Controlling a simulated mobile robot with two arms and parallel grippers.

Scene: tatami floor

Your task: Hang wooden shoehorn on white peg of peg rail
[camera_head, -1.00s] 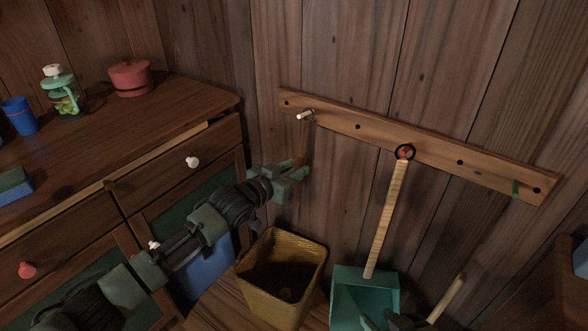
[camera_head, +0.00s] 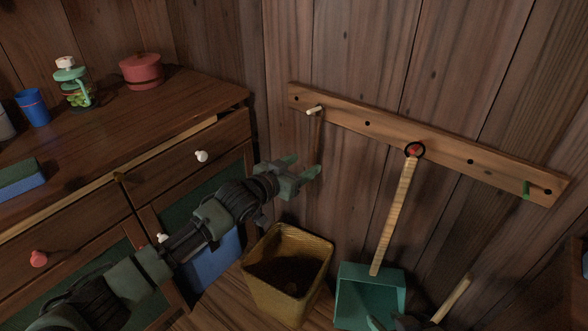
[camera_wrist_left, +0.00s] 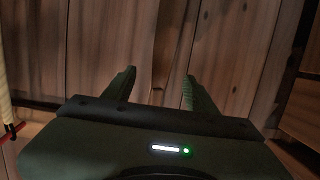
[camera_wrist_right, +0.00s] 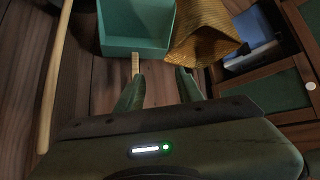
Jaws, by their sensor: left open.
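The white peg (camera_head: 315,110) sticks out near the left end of the wooden peg rail (camera_head: 375,127) on the wall. A narrow brown strip, which looks like the wooden shoehorn (camera_head: 318,132), hangs down just below this peg. It is dark against the wall, and its loop and lower end are hard to make out. My left gripper (camera_head: 305,170) is open below the peg, its fingers near the strip's lower part. The left wrist view shows its two fingers apart (camera_wrist_left: 160,80) before the wall. My right gripper (camera_wrist_right: 160,78) is low, with its fingers apart, facing the teal dustpan.
A long-handled teal dustpan (camera_head: 371,285) hangs from the red peg by a black ring. A green peg (camera_head: 526,190) is at the rail's right end. A woven basket (camera_head: 286,290) stands below my left gripper. A drawer cabinet (camera_head: 180,165) is at left.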

